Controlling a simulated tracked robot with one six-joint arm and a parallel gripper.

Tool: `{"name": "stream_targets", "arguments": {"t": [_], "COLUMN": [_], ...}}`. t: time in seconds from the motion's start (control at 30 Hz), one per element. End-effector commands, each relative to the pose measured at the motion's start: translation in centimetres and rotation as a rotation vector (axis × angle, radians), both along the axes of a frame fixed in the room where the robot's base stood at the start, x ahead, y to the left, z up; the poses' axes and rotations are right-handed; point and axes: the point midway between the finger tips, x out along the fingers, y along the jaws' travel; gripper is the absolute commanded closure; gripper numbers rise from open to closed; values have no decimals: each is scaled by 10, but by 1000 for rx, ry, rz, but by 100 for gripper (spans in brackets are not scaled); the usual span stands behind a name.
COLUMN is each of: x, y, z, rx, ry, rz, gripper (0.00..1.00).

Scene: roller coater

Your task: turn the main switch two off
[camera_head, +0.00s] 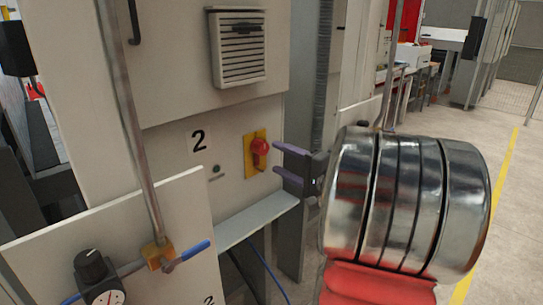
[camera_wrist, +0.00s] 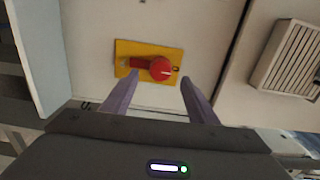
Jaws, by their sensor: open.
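The main switch two is a red rotary knob (camera_head: 260,147) on a yellow plate (camera_head: 250,160), set in a pale cabinet panel beside a black number 2 (camera_head: 199,140). In the wrist view the red knob (camera_wrist: 160,68) sits on the yellow plate (camera_wrist: 124,48), its handle pointing left in that picture. My gripper (camera_head: 277,162) is to the right of the knob in the head view, with its purple fingers pointing at the panel. In the wrist view the open fingers (camera_wrist: 157,84) lie to either side below the knob, apparently short of it. Nothing is between them.
A louvred vent (camera_head: 238,47) is above the switch; it also shows in the wrist view (camera_wrist: 288,58). A grey ledge (camera_head: 245,220) juts out below. A pipe with a blue-handled valve (camera_head: 186,256) and a gauge (camera_head: 104,290) stand at the front left. Open floor lies right.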

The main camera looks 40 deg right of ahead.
Motion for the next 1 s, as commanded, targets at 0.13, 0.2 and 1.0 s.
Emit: {"name": "stream_targets", "arguments": {"t": [0.13,0.2,1.0], "x": [-24,-35,-65], "y": [-2,-2,-1], "z": [0,0,-1], "rx": [1,1,1], "ry": [0,0,1], "rz": [-3,-3,1], "gripper": [46,46,46]}}
